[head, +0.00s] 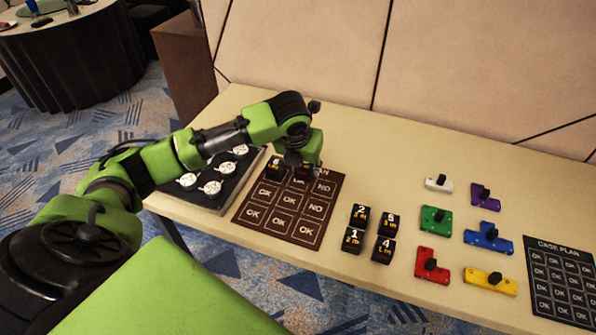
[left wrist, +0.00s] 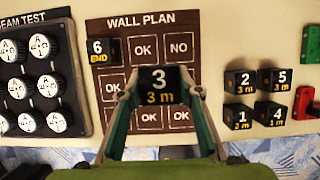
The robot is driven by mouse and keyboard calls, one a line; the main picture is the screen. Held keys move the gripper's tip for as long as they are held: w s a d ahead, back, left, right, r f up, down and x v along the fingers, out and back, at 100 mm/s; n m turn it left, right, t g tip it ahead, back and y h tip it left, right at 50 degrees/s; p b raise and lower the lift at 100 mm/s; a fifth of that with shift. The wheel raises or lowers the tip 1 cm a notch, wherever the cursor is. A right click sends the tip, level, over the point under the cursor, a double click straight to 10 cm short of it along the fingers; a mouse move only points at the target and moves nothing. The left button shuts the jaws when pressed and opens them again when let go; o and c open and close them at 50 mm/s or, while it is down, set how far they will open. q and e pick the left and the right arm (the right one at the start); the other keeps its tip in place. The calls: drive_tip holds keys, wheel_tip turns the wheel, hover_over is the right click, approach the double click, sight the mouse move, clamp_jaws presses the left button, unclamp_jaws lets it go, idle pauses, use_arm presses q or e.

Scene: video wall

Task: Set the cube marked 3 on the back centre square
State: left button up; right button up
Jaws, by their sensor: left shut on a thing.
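My left gripper (head: 299,160) is shut on the black cube marked 3 (left wrist: 159,78), its fingers on either side of it in the left wrist view. The cube is held upright, and its height above the brown wall plan (head: 240,215) is hard to judge. The back centre square (left wrist: 143,50), marked OK, shows bare just beyond the cube in the left wrist view. In the head view the gripper covers that square. The cube marked 6 (left wrist: 100,51) sits on the back left square. My right gripper is not in view.
Cubes 2 (head: 359,215), 5 (head: 389,222), 1 (head: 352,239) and 4 (head: 383,249) stand right of the plan. Coloured knobbed blocks lie farther right, near the case plan (head: 567,290). A beam test panel (left wrist: 35,80) with white dials is left of the plan.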

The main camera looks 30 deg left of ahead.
use_arm(q)
drive_tip(key=w+a+f, duration=0.2)
drive_tip(key=f, duration=0.1)
drive_tip(key=w+a+f, duration=0.1)
drive_tip(key=a+f, duration=0.1)
drive_tip(key=shift+w+f, duration=0.15)
drive_tip(key=shift+w, duration=0.25)
drive_tip(key=shift+w+a+f, duration=0.3)
drive_tip(key=shift+a+f, duration=0.05)
drive_tip(key=shift+f, duration=0.15)
drive_tip(key=shift+w+a+f, duration=0.15)
drive_tip(key=shift+a+f, duration=0.05)
drive_tip(key=shift+f, duration=0.1)
wheel_tip(320, 180, down, 2)
drive_tip(key=shift+f+p, duration=0.2)
drive_tip(key=shift+p, duration=0.3)
drive_tip(key=shift+f, duration=0.25)
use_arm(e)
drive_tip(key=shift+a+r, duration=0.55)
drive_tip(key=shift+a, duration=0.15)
use_arm(q)
drive_tip(key=shift+f, duration=0.15)
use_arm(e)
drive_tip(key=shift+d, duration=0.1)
use_arm(q)
drive_tip(key=o, duration=1.1)
drive_tip(key=shift+o, duration=0.2)
